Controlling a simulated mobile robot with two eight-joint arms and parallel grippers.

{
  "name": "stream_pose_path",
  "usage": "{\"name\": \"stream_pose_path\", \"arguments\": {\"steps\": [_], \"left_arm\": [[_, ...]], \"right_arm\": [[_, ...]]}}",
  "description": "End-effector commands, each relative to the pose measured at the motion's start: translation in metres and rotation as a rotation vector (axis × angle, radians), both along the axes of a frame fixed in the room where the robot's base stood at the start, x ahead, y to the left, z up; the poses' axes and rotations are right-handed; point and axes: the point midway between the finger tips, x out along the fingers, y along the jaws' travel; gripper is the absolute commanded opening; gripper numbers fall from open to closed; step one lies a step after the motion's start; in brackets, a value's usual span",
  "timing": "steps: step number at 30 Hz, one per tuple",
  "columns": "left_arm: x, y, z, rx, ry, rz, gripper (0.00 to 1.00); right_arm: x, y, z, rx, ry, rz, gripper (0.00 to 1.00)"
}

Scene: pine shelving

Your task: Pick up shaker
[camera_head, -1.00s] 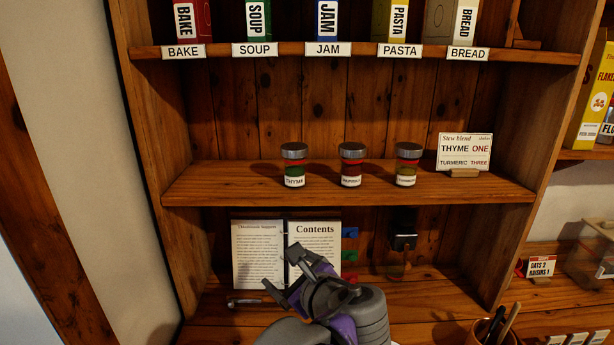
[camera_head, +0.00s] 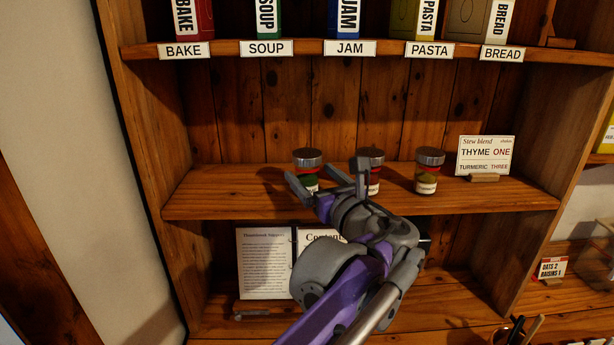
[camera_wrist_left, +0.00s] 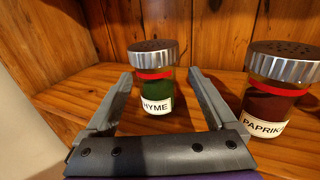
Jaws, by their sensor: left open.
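Three spice shakers with metal lids stand upright in a row on the middle shelf. The green thyme shaker (camera_head: 308,160) is leftmost, the paprika shaker (camera_head: 373,160) is in the middle, and the third shaker (camera_head: 428,172) is on the right with its label too small to read. My left gripper (camera_head: 325,178) is open in front of the thyme shaker and partly hides it and the paprika shaker. In the left wrist view, the thyme shaker (camera_wrist_left: 153,78) stands between and just beyond the open fingers (camera_wrist_left: 160,90), and the paprika shaker (camera_wrist_left: 277,90) is to their right. My right gripper is not in view.
A recipe card (camera_head: 486,156) reading "THYME ONE, TURMERIC THREE" stands right of the shakers. The shelf above (camera_head: 390,50) holds several labelled boxes. An open book (camera_head: 264,262) stands below. The left part of the middle shelf (camera_head: 225,188) is clear.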

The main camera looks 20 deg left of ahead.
Motion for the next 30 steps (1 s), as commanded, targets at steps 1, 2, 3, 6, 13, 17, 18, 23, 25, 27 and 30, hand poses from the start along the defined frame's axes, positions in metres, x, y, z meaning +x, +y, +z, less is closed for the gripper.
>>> {"name": "stream_pose_path", "arguments": {"steps": [1,2,3,6,13,17,18,23,25,27,30], "left_arm": [[0.003,0.004,0.000,0.000,0.000,0.002,0.91],[0.005,0.007,0.000,0.000,0.000,0.002,0.91],[0.008,0.012,0.001,0.000,-0.001,0.004,0.91],[0.017,0.026,0.001,0.000,-0.001,0.004,0.91],[0.031,0.040,0.000,-0.001,-0.001,0.001,0.91],[0.031,0.040,-0.001,-0.001,-0.001,0.000,0.91],[0.031,0.040,-0.001,-0.001,-0.001,0.000,0.91],[0.031,0.040,-0.001,-0.001,-0.001,0.000,0.69],[0.031,0.040,-0.001,-0.001,-0.001,0.000,0.56],[0.031,0.040,-0.001,-0.001,-0.001,0.000,0.44],[0.031,0.040,-0.001,-0.001,-0.001,0.000,0.26]], "right_arm": [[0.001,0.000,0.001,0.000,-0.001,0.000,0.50],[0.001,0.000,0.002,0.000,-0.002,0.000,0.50],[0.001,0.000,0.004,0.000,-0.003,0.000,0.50],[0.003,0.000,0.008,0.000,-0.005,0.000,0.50],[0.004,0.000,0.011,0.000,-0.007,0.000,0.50],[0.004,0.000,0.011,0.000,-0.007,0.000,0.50],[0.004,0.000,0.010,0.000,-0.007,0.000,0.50],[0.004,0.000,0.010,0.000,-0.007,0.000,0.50],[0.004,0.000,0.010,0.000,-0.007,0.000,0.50],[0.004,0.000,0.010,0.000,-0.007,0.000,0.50],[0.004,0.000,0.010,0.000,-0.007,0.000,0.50]]}}
